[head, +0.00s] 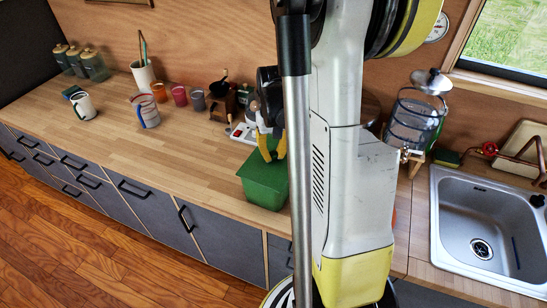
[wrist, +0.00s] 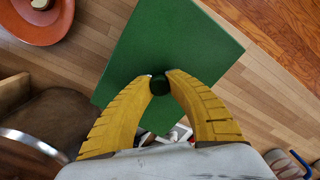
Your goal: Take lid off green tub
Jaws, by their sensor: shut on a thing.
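The green tub (head: 264,188) stands on the wooden counter near its front edge, to the left of my arm's column. Its flat green lid (wrist: 176,45) fills the middle of the wrist view, with a dark round knob (wrist: 159,84) on it. My gripper (wrist: 160,83) is above the lid, its two yellow fingers shut on the knob from both sides. In the head view my gripper (head: 272,150) points down onto the lid. The lid appears to sit on the tub; the wrist view hides the tub's walls, so I cannot tell whether there is a gap.
A steel sink (head: 485,225) and a glass dispenser (head: 412,122) are to the right. The wooden counter (head: 150,160) left of the tub is clear.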

